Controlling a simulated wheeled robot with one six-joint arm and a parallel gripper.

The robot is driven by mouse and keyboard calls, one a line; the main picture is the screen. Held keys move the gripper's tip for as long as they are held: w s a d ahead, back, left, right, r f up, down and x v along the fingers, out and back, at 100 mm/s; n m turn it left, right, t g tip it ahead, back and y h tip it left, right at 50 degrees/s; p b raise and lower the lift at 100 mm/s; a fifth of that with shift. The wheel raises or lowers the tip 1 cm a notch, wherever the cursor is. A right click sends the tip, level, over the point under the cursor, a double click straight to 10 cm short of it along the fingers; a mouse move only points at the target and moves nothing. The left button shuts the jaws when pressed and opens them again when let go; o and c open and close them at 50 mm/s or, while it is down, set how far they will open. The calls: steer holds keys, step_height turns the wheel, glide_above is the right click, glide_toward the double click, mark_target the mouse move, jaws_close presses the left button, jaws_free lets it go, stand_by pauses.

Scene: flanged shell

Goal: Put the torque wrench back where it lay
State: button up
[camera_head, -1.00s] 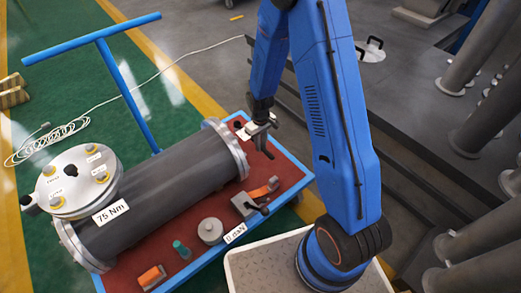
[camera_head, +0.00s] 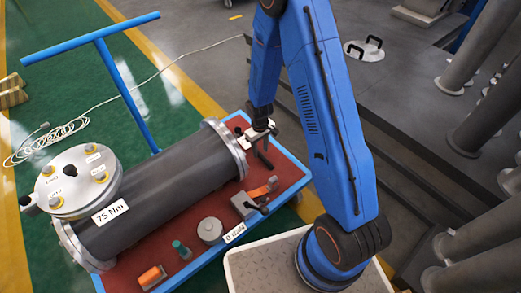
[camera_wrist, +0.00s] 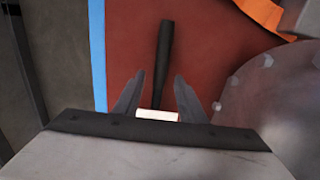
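The torque wrench (camera_wrist: 164,55) shows in the wrist view as a long dark handle over the red cart top, with a small pale piece (camera_wrist: 157,115) at its near end. My gripper (camera_wrist: 160,78) is above it, one finger on each side of the handle. Gaps show between the fingers and the handle, so it looks open around the wrench. The gripper's palm hides whatever lies nearer. In the head view my gripper (camera_head: 260,142) is over the far right corner of the red cart top (camera_head: 283,173), just right of the cylinder's flange.
The dark flanged cylinder (camera_head: 160,180), marked 75 Nm, fills much of the cart. An orange-handled tool (camera_head: 262,190), a grey clamp-like block (camera_head: 247,203), a round grey weight (camera_head: 210,230) and a teal-topped piece (camera_head: 181,249) stand along the near side. Grey pipes are at right.

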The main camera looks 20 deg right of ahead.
steer(key=s+d+r+m+t, duration=0.1)
steer(key=s+r, duration=0.1)
steer(key=r, duration=1)
steer(key=s+d+r, duration=0.1)
steer(key=s+r, duration=0.1)
steer(key=r, duration=1.1)
steer(key=s+d+r+m+t, duration=0.1)
steer(key=s+d+r+t, duration=0.1)
steer(key=s+r, duration=0.8)
steer(key=s+d+r+m+t, duration=0.2)
steer(key=s+r, duration=0.8)
steer(key=s, duration=0.7)
steer(key=shift+d, duration=0.5)
steer(key=shift+r, duration=0.1)
